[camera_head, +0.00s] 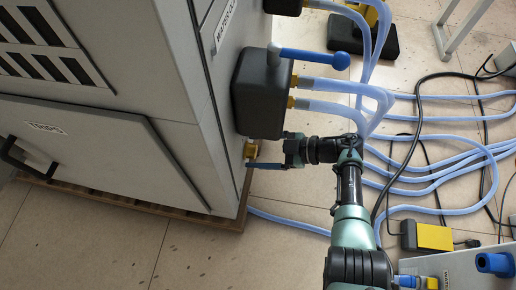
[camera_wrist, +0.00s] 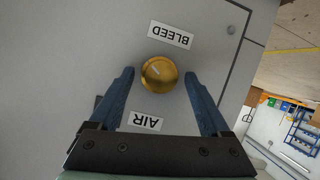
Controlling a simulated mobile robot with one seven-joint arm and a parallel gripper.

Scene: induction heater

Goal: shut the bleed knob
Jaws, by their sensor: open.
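The bleed knob (camera_wrist: 158,73) is a round brass knob with a short pale line on its face, on a grey panel. In the wrist view it lies between the BLEED label (camera_wrist: 170,35) and the AIR label (camera_wrist: 145,121), both upside down. My gripper (camera_wrist: 159,77) is open, with one blue finger on each side of the knob and a visible gap to each. In the head view my gripper (camera_head: 262,160) is at the cabinet's side, by a brass part (camera_head: 250,150); whether this is the knob is hard to tell.
The grey cabinet (camera_head: 110,122) stands on a wooden pallet (camera_head: 140,207). A dark block (camera_head: 262,95) with a blue-handled valve (camera_head: 315,58) and pale blue hoses (camera_head: 340,88) sits just above my gripper. Hoses and black cables cover the floor at right.

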